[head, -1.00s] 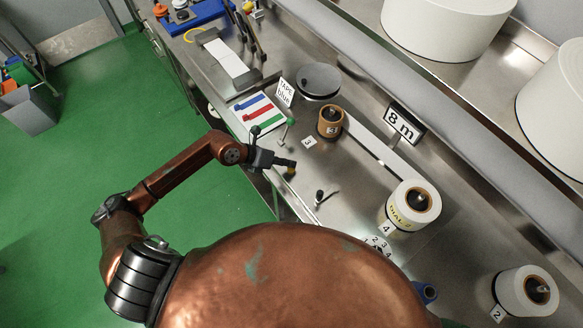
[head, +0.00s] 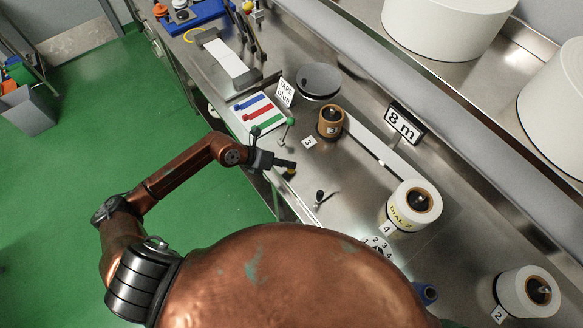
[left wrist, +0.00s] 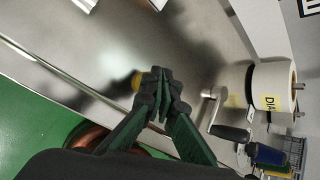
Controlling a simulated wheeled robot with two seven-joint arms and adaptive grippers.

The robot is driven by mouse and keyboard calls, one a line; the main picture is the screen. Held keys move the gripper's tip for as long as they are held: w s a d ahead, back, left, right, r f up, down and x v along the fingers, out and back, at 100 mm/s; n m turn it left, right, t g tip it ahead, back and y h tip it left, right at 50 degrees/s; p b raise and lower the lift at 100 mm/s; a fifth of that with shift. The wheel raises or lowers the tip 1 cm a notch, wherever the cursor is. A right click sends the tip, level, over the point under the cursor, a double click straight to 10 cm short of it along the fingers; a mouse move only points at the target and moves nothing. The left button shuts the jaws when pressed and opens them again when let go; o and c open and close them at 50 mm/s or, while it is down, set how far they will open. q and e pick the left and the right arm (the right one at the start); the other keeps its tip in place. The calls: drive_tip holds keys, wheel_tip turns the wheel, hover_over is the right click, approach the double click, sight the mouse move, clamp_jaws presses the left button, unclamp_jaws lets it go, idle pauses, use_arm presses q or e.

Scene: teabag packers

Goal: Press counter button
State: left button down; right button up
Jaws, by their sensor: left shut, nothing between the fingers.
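My left gripper (head: 286,163) is shut and empty, low over the steel bench near its front edge. In the left wrist view its fingertips (left wrist: 160,78) are together. A small yellow-topped piece (head: 290,172), which looks like the counter button, is right by the fingertips. It also shows in the left wrist view (left wrist: 137,80), partly hidden behind the fingers. I cannot tell whether the fingers touch it. My right gripper is not in view.
A small crank handle (head: 320,196) stands right of the left gripper. A green-knobbed lever (head: 287,130) and a card with coloured bars (head: 259,112) are behind it. Rolls numbered 3 (head: 331,122), 4 (head: 414,205) and 2 (head: 528,290) stand along the bench.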

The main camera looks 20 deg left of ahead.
use_arm(q)
drive_tip(key=shift+f, duration=0.25)
drive_tip(key=shift+r, duration=0.15)
idle(0.3)
drive_tip(key=shift+r+p, duration=0.65)
drive_tip(key=shift+r, duration=0.2)
wheel_tip(320, 180, up, 5)
drive_tip(key=p, duration=0.4)
idle(0.4)
